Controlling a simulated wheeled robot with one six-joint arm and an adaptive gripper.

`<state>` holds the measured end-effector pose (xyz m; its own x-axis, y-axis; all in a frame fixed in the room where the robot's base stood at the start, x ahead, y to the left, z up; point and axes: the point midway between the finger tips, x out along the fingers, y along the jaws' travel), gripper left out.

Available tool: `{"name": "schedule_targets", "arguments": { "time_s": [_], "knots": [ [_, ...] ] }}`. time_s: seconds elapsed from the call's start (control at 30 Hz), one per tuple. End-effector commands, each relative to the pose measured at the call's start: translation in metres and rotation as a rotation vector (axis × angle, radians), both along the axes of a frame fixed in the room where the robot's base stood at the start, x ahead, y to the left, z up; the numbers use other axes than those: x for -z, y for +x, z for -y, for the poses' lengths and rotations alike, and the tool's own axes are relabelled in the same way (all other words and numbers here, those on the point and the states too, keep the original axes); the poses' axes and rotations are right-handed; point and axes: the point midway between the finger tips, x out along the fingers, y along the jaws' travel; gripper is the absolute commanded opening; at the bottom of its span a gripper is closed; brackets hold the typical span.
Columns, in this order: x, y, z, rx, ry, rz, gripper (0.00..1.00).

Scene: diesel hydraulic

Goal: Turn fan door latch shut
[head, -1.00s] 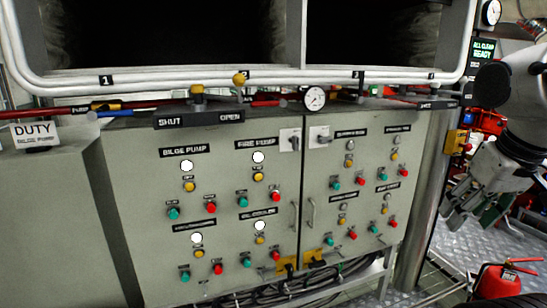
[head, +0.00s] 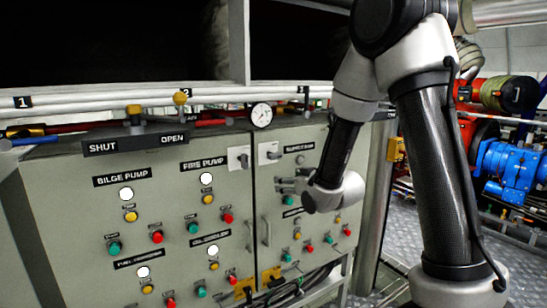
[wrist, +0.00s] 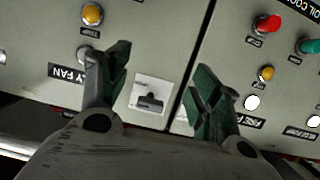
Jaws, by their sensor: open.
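The latch on the right-hand door (head: 269,153), beside the seam, is a white square plate with a small dark handle. It also shows in the wrist view as a latch (wrist: 150,97) between my fingers, its dark bar lying roughly across the picture. A part-hidden label ending in "Y FAN" (wrist: 66,75) is beside it. My gripper (head: 281,186) is in front of the cabinet, a little below the latch in the head view. In the wrist view my gripper (wrist: 162,65) has its green-padded fingers wide apart with nothing between them. Contact with the door is not visible.
A similar latch (head: 238,157) sits on the left door (head: 75,215). Door handles (head: 266,231), buttons and lamps surround the area. A gauge (head: 261,115) and pipes run above. A steel post (head: 372,205) stands right of the cabinet.

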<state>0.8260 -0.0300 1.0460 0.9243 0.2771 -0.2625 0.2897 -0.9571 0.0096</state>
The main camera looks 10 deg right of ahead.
Motion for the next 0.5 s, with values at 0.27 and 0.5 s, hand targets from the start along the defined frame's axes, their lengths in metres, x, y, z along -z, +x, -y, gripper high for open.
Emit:
{"name": "schedule_targets", "arguments": {
  "time_s": [0.27, 0.5],
  "knots": [
    [-0.063, 0.011, -0.010, -0.023, 0.087, 0.250, 0.64],
    [-0.063, 0.047, -0.022, -0.024, 0.089, 0.253, 0.64]
  ]
}}
